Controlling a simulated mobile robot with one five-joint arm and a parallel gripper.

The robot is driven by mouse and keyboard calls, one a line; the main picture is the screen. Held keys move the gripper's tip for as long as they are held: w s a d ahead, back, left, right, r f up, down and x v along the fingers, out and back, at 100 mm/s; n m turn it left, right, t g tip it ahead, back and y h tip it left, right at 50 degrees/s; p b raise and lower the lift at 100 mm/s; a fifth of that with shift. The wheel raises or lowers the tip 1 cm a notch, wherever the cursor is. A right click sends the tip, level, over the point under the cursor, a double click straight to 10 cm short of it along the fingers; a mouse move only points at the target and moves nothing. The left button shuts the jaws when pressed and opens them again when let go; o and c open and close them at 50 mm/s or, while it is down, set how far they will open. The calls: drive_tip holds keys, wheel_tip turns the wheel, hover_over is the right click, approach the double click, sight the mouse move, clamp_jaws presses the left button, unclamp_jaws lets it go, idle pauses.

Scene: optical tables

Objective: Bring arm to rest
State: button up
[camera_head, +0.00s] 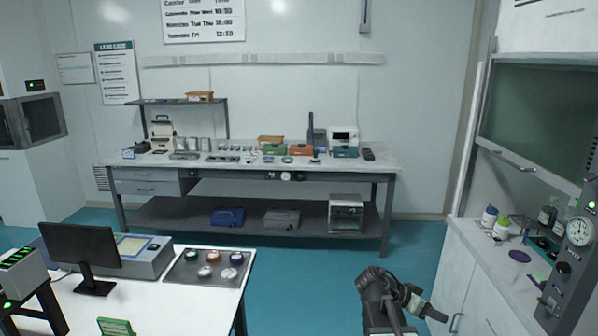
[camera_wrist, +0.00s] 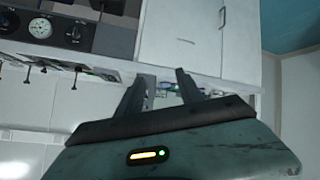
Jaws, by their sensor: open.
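My gripper (camera_wrist: 162,85) shows in the wrist view with its two dark fingers spread apart and nothing between them. Behind the fingers are a white cabinet front and the edge of a counter, seen at an odd angle. In the head view my arm (camera_head: 385,300) rises at the bottom, right of the middle, bent toward the right-hand cabinet. Its end is over the floor in front of the cabinet doors. Whether it touches the cabinet cannot be told.
A fume hood counter (camera_head: 490,240) with bottles and a gauge (camera_head: 579,232) stands close on the right. A white table (camera_head: 180,305) with a monitor (camera_head: 85,255) and a tray of pucks (camera_head: 190,277) is at left. A long workbench (camera_head: 345,172) stands behind. Teal floor (camera_head: 310,270) is clear between.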

drive_tip(key=s+a+f+n+y, duration=0.2)
drive_tip(key=a+f+n+y, duration=0.1)
drive_tip(key=a, duration=0.4)
drive_tip(key=s+a+f+n+y, duration=0.3)
drive_tip(key=a+n+y, duration=0.1)
drive_tip(key=a, duration=0.3)
drive_tip(key=s+a+f+n+g+y, duration=0.1)
drive_tip(key=s+a+f+n+y, duration=0.1)
drive_tip(key=a+f+n+y, duration=0.2)
drive_tip(key=a+n, duration=0.1)
drive_tip(key=a, duration=0.2)
drive_tip(key=shift+s+n, duration=0.25)
drive_tip(key=shift+n, duration=0.05)
drive_tip(key=shift+a+f, duration=0.1)
